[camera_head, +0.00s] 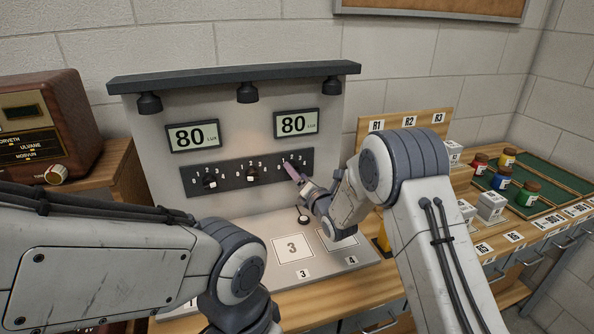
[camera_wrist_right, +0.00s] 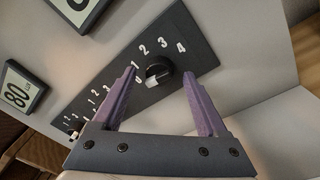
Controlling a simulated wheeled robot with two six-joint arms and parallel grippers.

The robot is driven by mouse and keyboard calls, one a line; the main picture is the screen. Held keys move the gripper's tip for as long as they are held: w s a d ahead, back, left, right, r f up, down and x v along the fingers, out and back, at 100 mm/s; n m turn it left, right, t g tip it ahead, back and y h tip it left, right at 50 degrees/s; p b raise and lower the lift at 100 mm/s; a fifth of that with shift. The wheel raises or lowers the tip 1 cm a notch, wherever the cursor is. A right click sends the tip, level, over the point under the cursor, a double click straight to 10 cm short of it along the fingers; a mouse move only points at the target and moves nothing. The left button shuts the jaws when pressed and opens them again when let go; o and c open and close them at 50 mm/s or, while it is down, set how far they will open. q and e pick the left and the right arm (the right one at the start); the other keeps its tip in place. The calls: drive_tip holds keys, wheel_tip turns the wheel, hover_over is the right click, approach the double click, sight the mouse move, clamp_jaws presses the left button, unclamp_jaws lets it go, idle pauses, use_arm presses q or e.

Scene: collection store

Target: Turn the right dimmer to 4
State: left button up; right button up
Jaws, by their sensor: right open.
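The right dimmer is a black round knob (camera_wrist_right: 158,70) with a white pointer, marked 0 to 4 on a black strip (camera_wrist_right: 95,88). Its pointer is on the lower left side, near the 0. My right gripper (camera_wrist_right: 160,76) is open, its two purple fingers on either side of the knob; I cannot tell whether they touch it. In the head view my right gripper (camera_head: 290,173) is in front of the strip's right end and hides this knob. The right display (camera_head: 296,123) reads 80 LUX. My left gripper is out of view.
The left dimmer (camera_head: 210,180) and middle dimmer (camera_head: 251,174) share the strip. The left display (camera_head: 194,135) also reads 80 LUX. Lamps hang above. Jars and boxes stand at right, a radio (camera_head: 45,125) at left.

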drive_tip(key=shift+w+a, duration=0.2)
drive_tip(key=shift+w, duration=0.2)
clamp_jaws()
drive_tip(key=m+h+b, duration=0.1)
drive_tip(key=m+b, duration=0.7)
drive_tip(key=m, duration=0.3)
drive_tip(key=m+t+h+b, duration=0.1)
drive_tip(key=m+b, duration=0.7)
drive_tip(key=m, duration=0.3)
drive_tip(key=m+h+b, duration=0.1)
drive_tip(key=m+b, duration=0.8)
drive_tip(key=m, duration=0.3)
drive_tip(key=shift+s+a+f+t, duration=0.1)
drive_tip(key=shift+a+f+t, duration=0.05)
drive_tip(key=shift+a+t, duration=0.15)
